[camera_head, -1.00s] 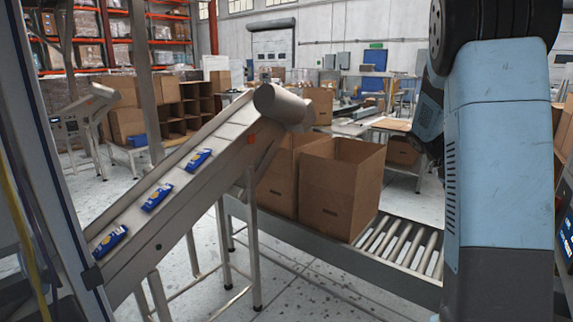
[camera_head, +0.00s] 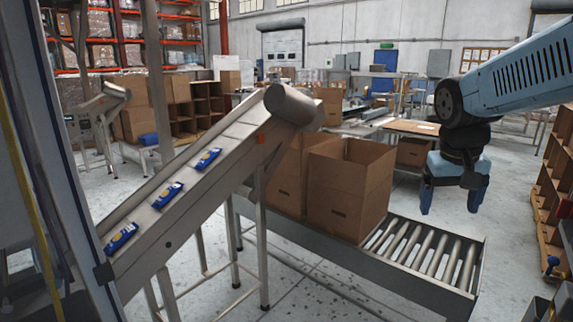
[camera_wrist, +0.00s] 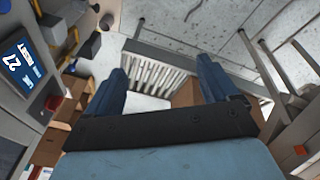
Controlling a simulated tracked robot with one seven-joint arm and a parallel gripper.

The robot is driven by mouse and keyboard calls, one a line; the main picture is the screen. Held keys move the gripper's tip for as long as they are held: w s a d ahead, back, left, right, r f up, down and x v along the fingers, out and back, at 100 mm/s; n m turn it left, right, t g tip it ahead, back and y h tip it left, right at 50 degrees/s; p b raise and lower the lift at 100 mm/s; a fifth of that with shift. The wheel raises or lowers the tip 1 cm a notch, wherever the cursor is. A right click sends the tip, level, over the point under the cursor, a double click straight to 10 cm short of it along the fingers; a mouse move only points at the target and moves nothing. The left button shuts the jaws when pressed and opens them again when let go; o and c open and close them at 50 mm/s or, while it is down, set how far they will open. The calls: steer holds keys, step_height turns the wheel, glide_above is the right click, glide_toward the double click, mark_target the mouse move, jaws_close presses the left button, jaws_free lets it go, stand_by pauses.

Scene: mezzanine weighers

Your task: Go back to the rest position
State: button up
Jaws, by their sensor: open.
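My gripper (camera_head: 452,200) hangs at the right of the head view, pointing down, beyond and to the right of the open cardboard boxes. Its two blue fingers are apart with nothing between them. In the wrist view the open fingers (camera_wrist: 162,92) frame the roller conveyor (camera_wrist: 155,75) below. My blue arm reaches in from the right edge of the head view.
Two open cardboard boxes (camera_head: 350,192) stand on the roller conveyor (camera_head: 415,250). An inclined conveyor (camera_head: 225,150) carries several blue packets (camera_head: 167,194) at left. A wooden shelf (camera_head: 553,190) stands at the right edge. A screen (camera_wrist: 20,62) shows in the wrist view.

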steer(key=s+a+n+t+y, duration=0.2)
steer(key=s+a+t, duration=0.1)
steer(key=s+a, duration=0.5)
steer(key=shift+a+r, duration=0.25)
steer(key=shift+r, duration=0.05)
steer(key=shift+c, duration=0.5)
